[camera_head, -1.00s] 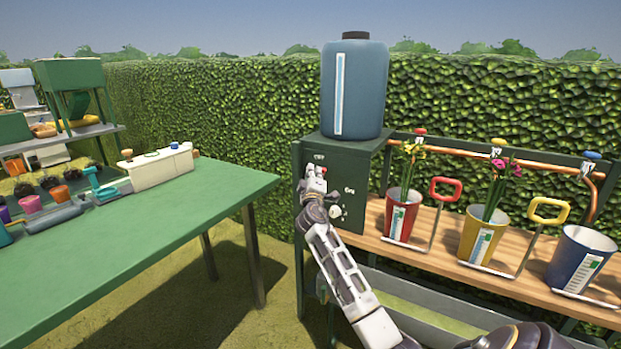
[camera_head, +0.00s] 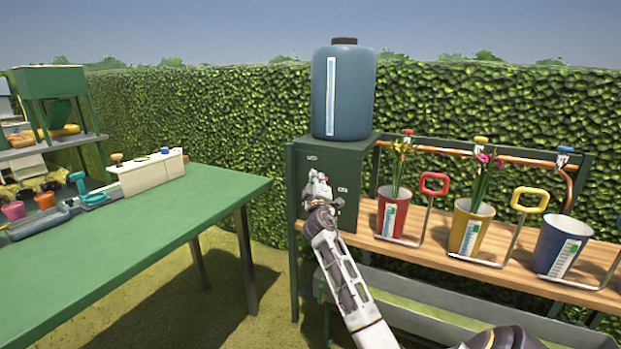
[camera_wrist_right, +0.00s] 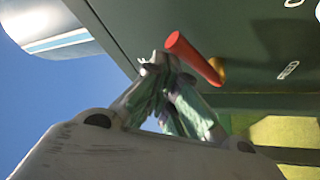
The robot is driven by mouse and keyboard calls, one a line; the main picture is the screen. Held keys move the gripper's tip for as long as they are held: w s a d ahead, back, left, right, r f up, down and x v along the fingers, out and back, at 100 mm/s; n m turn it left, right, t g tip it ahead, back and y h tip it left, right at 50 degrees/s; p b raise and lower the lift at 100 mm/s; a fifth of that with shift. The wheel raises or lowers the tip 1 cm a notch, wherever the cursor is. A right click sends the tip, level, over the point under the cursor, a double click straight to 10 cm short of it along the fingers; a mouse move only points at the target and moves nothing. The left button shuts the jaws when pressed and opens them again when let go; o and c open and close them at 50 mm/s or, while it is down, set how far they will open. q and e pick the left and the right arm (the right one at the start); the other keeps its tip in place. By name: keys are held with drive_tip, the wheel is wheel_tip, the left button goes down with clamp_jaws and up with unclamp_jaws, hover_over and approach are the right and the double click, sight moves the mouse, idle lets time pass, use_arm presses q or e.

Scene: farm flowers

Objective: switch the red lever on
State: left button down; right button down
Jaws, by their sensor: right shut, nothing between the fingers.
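The red lever (camera_wrist_right: 195,58) is a short red rod on a small yellow-orange base. It juts from the dark green box (camera_wrist_right: 245,25), which also shows in the head view (camera_head: 345,160) under the blue tank. My right gripper (camera_head: 317,182) is in front of the box face and hides the lever there. In the right wrist view, the right gripper (camera_wrist_right: 165,66) is shut and empty, its tips right beside the lever's free end. I cannot tell whether they touch. My left gripper is out of view.
The blue tank (camera_head: 343,95) stands on the box. To the right, a wooden shelf (camera_head: 395,250) carries red (camera_head: 392,212), yellow (camera_head: 470,228) and blue (camera_head: 560,245) pots with upright handles. A green table (camera_head: 170,220) is at left, with a grassy gap between.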

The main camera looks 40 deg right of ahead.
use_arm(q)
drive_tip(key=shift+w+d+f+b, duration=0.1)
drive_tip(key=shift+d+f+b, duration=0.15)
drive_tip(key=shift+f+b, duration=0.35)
use_arm(e)
drive_tip(key=s+f, duration=0.1)
drive_tip(key=s+d+f, duration=0.1)
drive_tip(key=f, duration=0.1)
drive_tip(key=shift+f, duration=0.45)
drive_tip(key=shift+s+f, duration=0.1)
drive_tip(key=shift+f, duration=0.05)
